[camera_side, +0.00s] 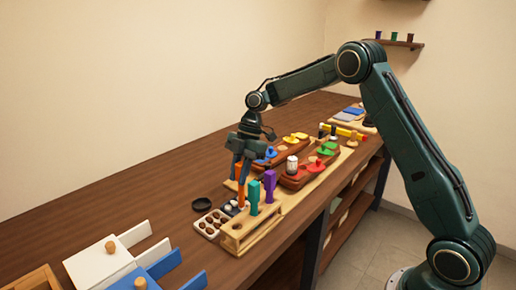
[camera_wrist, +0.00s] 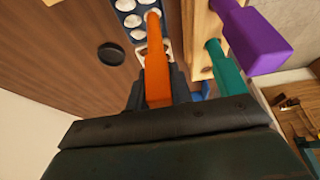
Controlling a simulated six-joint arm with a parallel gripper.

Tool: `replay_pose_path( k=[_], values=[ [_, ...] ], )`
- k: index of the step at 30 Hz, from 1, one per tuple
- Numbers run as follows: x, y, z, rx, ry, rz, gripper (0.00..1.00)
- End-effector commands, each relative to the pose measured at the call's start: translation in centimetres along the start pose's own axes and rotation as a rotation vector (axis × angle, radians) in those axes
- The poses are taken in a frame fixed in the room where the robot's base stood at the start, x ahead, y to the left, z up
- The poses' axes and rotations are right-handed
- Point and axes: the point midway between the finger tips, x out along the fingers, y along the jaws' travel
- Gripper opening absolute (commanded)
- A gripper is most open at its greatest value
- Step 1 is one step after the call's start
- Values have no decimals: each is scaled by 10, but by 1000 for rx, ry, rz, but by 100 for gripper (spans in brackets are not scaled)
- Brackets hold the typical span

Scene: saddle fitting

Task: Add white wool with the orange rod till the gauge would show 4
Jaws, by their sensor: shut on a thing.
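My gripper (camera_side: 243,150) is shut on the orange rod (camera_side: 241,173) and holds it pointing down. In the wrist view the orange rod (camera_wrist: 157,70) reaches away from the jaws, its tip overlapping the edge of a blue-grey tray (camera_wrist: 143,36) with several white wool tufts (camera_wrist: 129,19). I cannot tell whether the tip touches wool. In the side view that tray (camera_side: 230,209) is partly hidden. Two brown saddle pieces with coloured patches, one behind (camera_side: 282,153) and one in front (camera_side: 310,172), lie beyond the gripper. No gauge reading is legible.
A wooden rack (camera_side: 239,233) holds a teal rod (camera_side: 253,197) and a purple rod (camera_side: 269,185) close to my gripper. A pale tray with brown tufts (camera_side: 208,224) and a black dish (camera_side: 202,204) lie left. White and blue boards (camera_side: 100,262) are in front. The table's back left is clear.

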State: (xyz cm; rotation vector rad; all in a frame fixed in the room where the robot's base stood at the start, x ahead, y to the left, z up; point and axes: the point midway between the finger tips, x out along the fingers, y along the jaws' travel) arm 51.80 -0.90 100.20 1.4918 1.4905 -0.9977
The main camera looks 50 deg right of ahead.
Motion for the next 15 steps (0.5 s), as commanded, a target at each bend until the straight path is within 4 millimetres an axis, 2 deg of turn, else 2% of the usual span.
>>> replay_pose_path(
  k=[15],
  values=[
    [5,0,2,1,0,0,5]
  ],
)
